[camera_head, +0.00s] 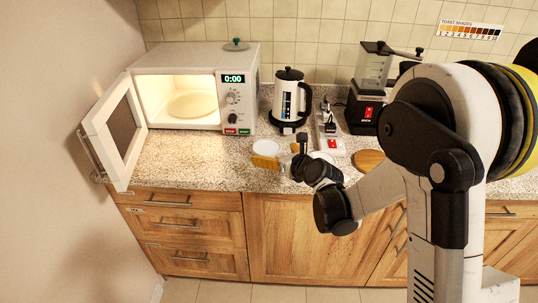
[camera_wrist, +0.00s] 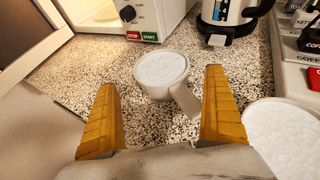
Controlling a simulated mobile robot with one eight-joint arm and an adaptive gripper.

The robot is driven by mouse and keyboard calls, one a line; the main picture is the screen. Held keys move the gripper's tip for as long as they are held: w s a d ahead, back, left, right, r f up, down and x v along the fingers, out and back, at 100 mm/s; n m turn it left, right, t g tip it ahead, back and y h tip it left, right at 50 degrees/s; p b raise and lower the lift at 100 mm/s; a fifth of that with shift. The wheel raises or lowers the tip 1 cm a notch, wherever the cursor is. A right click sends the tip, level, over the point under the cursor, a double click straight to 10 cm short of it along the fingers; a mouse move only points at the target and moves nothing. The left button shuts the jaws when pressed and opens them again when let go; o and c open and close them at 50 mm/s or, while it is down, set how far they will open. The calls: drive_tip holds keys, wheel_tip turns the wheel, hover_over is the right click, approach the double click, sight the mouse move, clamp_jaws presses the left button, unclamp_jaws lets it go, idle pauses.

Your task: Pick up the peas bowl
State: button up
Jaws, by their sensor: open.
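A small white bowl (camera_wrist: 160,68) with a pale, speckled top stands on the counter in the wrist view. It also shows in the head view (camera_head: 265,147). No green peas show in it, so I cannot tell whether it is the peas bowl. My gripper (camera_wrist: 160,85) is open, with its two yellow fingers apart and nothing between them. In the wrist view the bowl lies ahead, between the finger lines. A pale strip sticks out from the bowl toward the right finger. In the head view my gripper (camera_head: 281,160) is just in front of the bowl.
A white round dish (camera_wrist: 285,138) lies close right of my gripper. The microwave (camera_head: 195,55) stands open and lit at the left, its door (camera_head: 117,130) swung out. A small green object (camera_head: 236,44) sits on top.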

sight(268, 150)
drive_tip(key=b+x, duration=0.2)
drive_tip(key=x, duration=0.4)
drive_tip(key=shift+w+f+b, duration=0.15)
drive_tip(key=shift+f+b, duration=0.1)
drive_tip(key=shift+b, duration=0.05)
drive_tip(key=shift+c, duration=1.3)
drive_tip(key=c, duration=1)
